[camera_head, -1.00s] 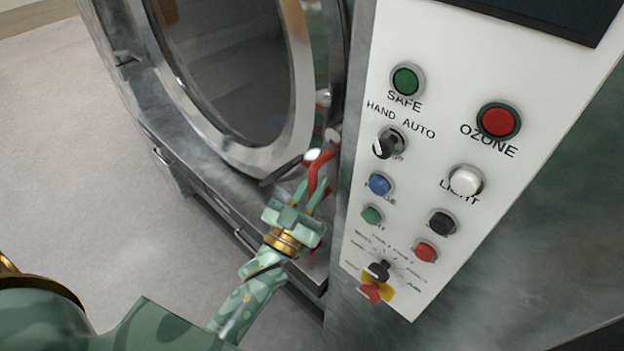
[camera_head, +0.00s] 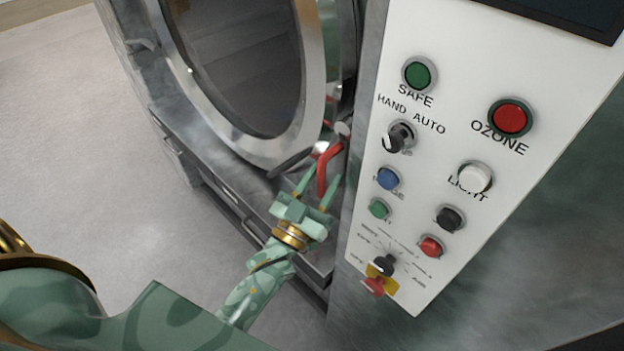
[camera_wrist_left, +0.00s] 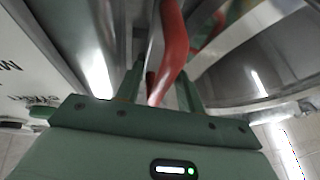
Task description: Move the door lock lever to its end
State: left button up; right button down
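The door lock lever is a red bent handle (camera_head: 327,166) beside the round door's lower right rim in the head view. It also shows in the left wrist view, where the red lever (camera_wrist_left: 172,50) runs down between the fingers. My left gripper (camera_head: 318,187) is open, with one finger on each side of the lever's lower part. In the wrist view the fingers (camera_wrist_left: 160,85) stand apart; whether either touches the lever is hard to tell. My right gripper is not in view.
The round washer door (camera_head: 305,125) with its metal rim is left of the lever. The white control panel (camera_head: 440,190) with several buttons and knobs stands close to the right. Open floor (camera_head: 70,130) lies to the left.

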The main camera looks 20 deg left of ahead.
pick_arm(q)
jog(key=b+v, duration=0.4)
jog(key=v, duration=1.2)
jog(key=shift+f, duration=0.15)
